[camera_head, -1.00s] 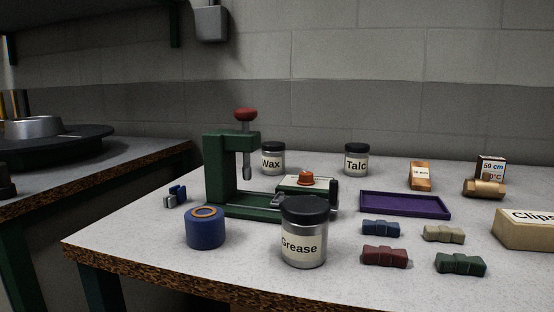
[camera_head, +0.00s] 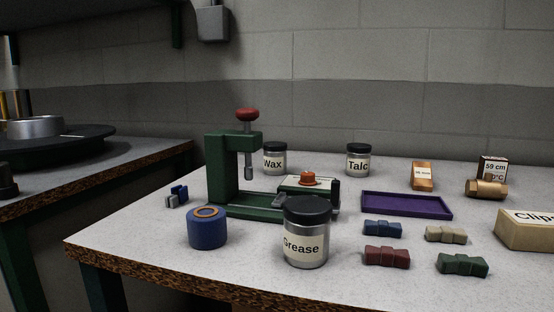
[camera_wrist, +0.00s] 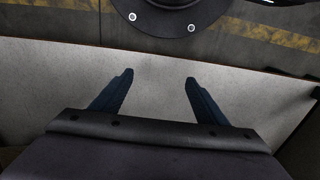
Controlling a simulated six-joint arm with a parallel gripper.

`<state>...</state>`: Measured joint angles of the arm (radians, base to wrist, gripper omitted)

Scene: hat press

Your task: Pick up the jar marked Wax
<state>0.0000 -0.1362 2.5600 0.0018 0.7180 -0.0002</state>
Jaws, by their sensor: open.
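The jar marked Wax (camera_head: 275,160) is a clear jar with a dark lid, upright at the back of the table. The green press (camera_head: 235,165) stands in front of it and to its left, and hides the left part of its label. A Talc jar (camera_head: 358,160) stands to its right at the back, and a larger Grease jar (camera_head: 305,235) stands nearer the front. My gripper (camera_wrist: 160,76) shows only in the wrist view. Its two dark blue fingers are apart with nothing between them. No jar shows in the wrist view.
The press has a red knob (camera_head: 247,114). A purple tray (camera_head: 406,205), a blue roll (camera_head: 207,229), several small coloured blocks (camera_head: 386,257) and a Clips box (camera_head: 530,229) share the table. The wrist view shows a pale surface (camera_wrist: 50,85) and a dark round base (camera_wrist: 165,18).

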